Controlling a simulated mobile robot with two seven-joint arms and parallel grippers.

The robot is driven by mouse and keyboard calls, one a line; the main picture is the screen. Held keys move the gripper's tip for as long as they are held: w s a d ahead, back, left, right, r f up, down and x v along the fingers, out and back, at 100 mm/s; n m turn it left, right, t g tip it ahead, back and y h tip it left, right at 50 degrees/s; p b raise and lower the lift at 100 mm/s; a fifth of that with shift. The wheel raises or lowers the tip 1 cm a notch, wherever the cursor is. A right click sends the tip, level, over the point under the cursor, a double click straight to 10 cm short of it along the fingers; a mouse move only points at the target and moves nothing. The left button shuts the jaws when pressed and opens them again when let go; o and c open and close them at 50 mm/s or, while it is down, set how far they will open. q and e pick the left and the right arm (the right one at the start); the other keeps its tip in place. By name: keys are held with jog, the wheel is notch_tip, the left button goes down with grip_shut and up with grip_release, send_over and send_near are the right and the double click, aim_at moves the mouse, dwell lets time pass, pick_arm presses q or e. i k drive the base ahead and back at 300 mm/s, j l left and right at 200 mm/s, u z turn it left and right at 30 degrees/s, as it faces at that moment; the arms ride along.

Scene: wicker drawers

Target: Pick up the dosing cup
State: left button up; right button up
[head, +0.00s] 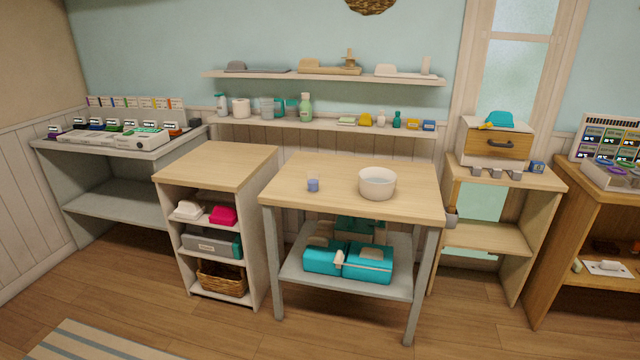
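A small cup with a clear upper part and a blue lower part (313,184), which looks like the dosing cup, stands upright on the wooden top of the middle table (345,208). It is left of a white round bowl (377,184), with a clear gap between them. Neither of my grippers shows in the head view.
Teal bags (368,264) lie on the table's lower shelf. A shelf unit (215,168) stands just left of the table. A small drawer box (496,142) sits on the stand at right. Wall shelves with bottles (305,107) hang behind. Floor in front is mostly clear.

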aim_at(312, 177)
jog(key=i+j+z, duration=0.3)
jog(key=i+j, duration=0.35)
jog(key=i, duration=0.15)
jog(key=i+j+z, duration=0.3)
jog(key=i+j, duration=0.5)
